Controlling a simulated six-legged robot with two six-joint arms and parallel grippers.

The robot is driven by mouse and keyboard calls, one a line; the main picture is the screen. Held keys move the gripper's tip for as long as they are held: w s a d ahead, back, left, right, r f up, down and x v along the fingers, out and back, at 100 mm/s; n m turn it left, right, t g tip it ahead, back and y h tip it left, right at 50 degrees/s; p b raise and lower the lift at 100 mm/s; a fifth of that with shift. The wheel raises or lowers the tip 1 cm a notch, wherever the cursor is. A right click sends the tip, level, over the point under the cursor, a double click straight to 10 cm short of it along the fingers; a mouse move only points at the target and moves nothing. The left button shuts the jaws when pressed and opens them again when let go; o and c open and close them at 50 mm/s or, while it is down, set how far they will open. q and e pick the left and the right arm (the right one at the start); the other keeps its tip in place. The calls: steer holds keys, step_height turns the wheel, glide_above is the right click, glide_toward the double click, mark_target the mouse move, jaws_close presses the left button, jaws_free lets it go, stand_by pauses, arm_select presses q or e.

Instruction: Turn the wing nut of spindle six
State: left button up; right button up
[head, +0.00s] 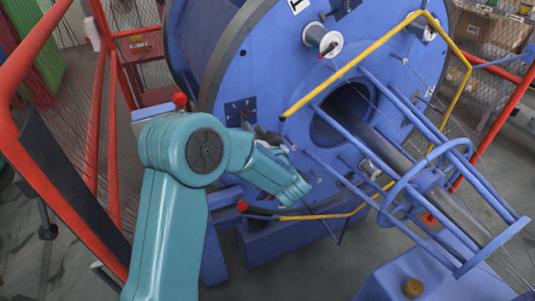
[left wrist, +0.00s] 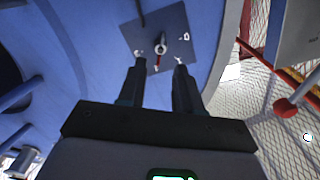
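A dark square plate (left wrist: 178,28) sits on the blue disc (left wrist: 90,45) in the left wrist view. A small metal stub (left wrist: 159,48), probably the spindle with its wing nut, stands out from the middle of the plate. The nut's wings are too small to make out. My left gripper (left wrist: 158,64) is open, with one dark finger either side of the line to the stub. Its tips appear short of the plate, with nothing between them. In the head view my left gripper (head: 262,133) is partly hidden by my teal arm, just right of a dark plate (head: 240,110). My right gripper is not in view.
Red rails and mesh fencing (head: 105,130) stand left of the blue disc (head: 290,75). Wire spools (head: 322,38) stick out from its face. Yellow tube (head: 375,45) and blue rods (head: 405,110) project at right. A red-knobbed lever (head: 242,206) lies below the arm.

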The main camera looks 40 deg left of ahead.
arm_select(q)
steer(key=b+v, duration=0.2)
steer(key=v, duration=0.8)
steer(key=shift+s+d, duration=0.15)
steer(key=shift+d, duration=0.2)
steer(key=shift+f, duration=0.1)
